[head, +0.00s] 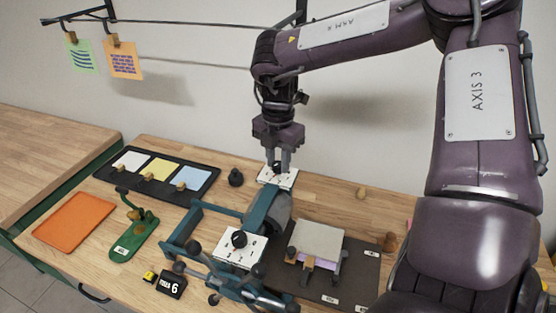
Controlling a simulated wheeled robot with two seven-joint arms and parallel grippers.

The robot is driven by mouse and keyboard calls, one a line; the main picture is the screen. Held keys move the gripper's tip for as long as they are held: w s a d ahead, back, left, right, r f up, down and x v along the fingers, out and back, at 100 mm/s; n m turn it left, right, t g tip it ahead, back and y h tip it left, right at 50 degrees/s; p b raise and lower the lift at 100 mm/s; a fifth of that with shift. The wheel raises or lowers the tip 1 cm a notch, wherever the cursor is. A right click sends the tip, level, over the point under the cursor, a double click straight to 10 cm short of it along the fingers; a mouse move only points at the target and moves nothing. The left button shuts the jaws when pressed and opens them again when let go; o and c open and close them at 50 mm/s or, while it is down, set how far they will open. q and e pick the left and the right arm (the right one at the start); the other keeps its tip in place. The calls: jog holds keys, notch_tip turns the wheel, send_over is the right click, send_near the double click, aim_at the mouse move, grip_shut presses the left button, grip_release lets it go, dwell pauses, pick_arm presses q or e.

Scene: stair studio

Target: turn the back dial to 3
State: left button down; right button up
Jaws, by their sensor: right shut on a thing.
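The back dial (277,168) is a dark knob on a white marked plate (290,180) at the back of the teal-framed machine (262,205). My right gripper (279,163) points down from above and is shut on the knob, its fingers partly hiding it. The dial's setting cannot be read. The front dial (239,239) is a black knob on another white plate (228,253), nearer the front. My left gripper is not in view.
A black tray (105,179) with coloured cards lies at back left. An orange tray (73,220), a green stamp-like tool (135,235) and a black sign with a 6 (172,285) stand left. A dark board with a paper stack (317,240) lies right.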

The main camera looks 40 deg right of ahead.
aim_at(278, 163)
jog(key=o, duration=1)
notch_tip(278, 163, up, 7)
jog(key=shift+f+b, duration=0.1)
jog(key=shift+b, duration=0.85)
jog(key=shift+r, duration=0.5)
